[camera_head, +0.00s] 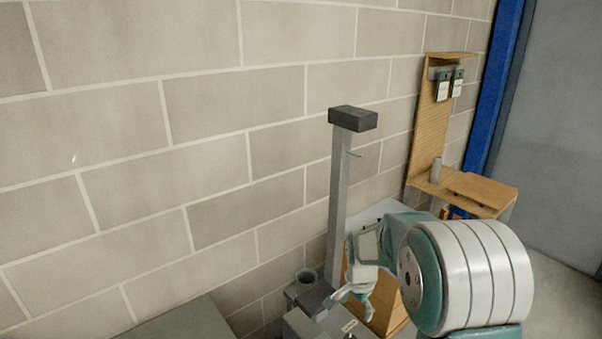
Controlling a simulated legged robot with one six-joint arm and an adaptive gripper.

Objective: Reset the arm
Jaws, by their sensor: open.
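My arm comes in from the lower right, with a large white and teal joint close to the camera. My gripper (350,299), small and partly behind that joint, points down and to the left. It is open and I see nothing held in it. It is just right of a grey stand (338,210) with a dark block on its top, above or beside the stand's grey base; the exact gap cannot be told.
A grey cup-like holder (306,281) is at the stand's foot. A wooden station (432,125) with hanging tags (443,88) and a small grey cylinder (436,169) stands at the right, near a blue post (494,80). A block wall (200,120) closes the left and back.

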